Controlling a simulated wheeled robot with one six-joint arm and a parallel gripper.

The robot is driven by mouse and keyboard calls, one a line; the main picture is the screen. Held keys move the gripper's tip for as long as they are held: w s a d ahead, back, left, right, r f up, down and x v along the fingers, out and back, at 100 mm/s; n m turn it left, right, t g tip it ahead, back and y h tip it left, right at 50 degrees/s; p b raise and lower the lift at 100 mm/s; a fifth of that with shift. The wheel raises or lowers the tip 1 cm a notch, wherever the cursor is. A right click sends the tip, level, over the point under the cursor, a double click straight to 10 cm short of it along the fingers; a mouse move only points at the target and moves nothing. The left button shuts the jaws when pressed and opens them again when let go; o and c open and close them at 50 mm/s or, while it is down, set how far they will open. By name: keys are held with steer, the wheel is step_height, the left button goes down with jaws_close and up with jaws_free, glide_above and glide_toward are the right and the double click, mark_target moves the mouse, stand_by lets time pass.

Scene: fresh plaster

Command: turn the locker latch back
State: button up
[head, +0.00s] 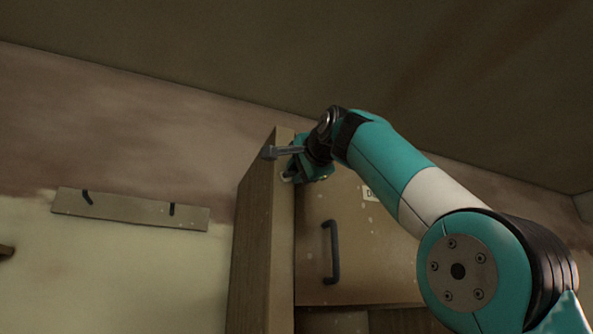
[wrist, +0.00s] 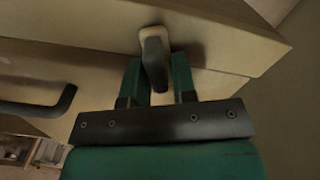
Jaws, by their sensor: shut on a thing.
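The locker (head: 264,230) is a wooden cabinet, with its door (head: 380,260) facing me and a dark bar handle (head: 331,252) on that door. The latch (head: 275,152) is a grey lever at the locker's upper edge, sticking out to the left. In the wrist view the latch (wrist: 153,48) shows as a pale-topped, dark lever between two green fingers. My gripper (head: 299,168) is at the upper left of the door, shut on the latch. The latch's pivot is hidden from the head view by my gripper.
A wall board (head: 130,209) with two dark hooks hangs left of the locker. The door handle (wrist: 40,106) lies left of my gripper in the wrist view. A sloped ceiling is overhead.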

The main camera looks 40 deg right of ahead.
steer(key=shift+d+f+m+b, duration=0.1)
steer(key=shift+f+m+b, duration=0.15)
steer(key=shift+m, duration=0.9)
steer(key=shift+f+m+b, duration=0.15)
steer(key=shift+f+m, duration=0.15)
steer(key=shift+m, duration=0.85)
steer(key=o, duration=0.7)
